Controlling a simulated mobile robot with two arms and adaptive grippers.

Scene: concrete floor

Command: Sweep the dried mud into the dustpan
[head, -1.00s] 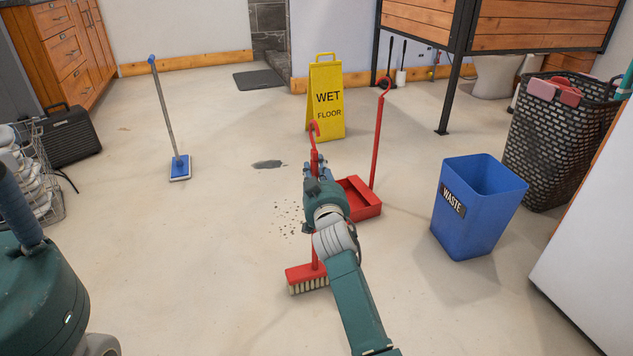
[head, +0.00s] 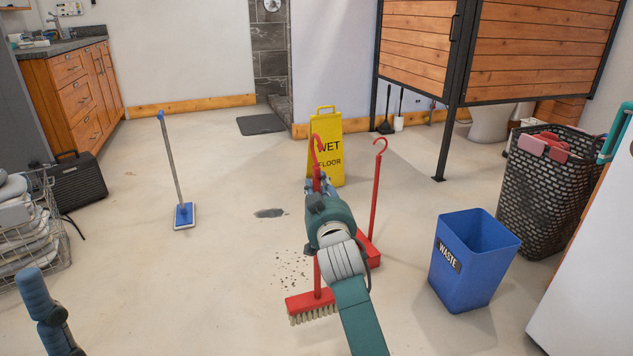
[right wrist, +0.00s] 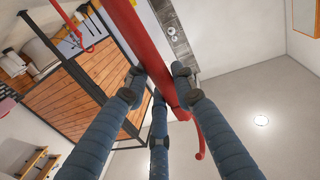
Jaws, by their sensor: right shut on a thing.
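The red broom stands nearly upright, its brush head (head: 312,304) with pale bristles low at the floor. My right gripper (head: 321,184) is shut on its red handle; the right wrist view shows the fingers (right wrist: 160,95) around the handle (right wrist: 142,45). The dried mud (head: 291,268) is a scatter of dark crumbs on the floor just beyond the brush head. The red dustpan (head: 373,250) stands right of the mud, its long hooked handle (head: 376,190) upright and its pan mostly hidden by my right arm. A blue jointed part of my left gripper (head: 48,312) shows at the lower left; its opening is unclear.
A dark patch (head: 269,213) lies beyond the mud. A yellow wet-floor sign (head: 328,165) stands behind the broom. A blue waste bin (head: 474,262) and a dark laundry basket (head: 545,195) stand right. A blue mop (head: 184,215) stands left, with clear floor between.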

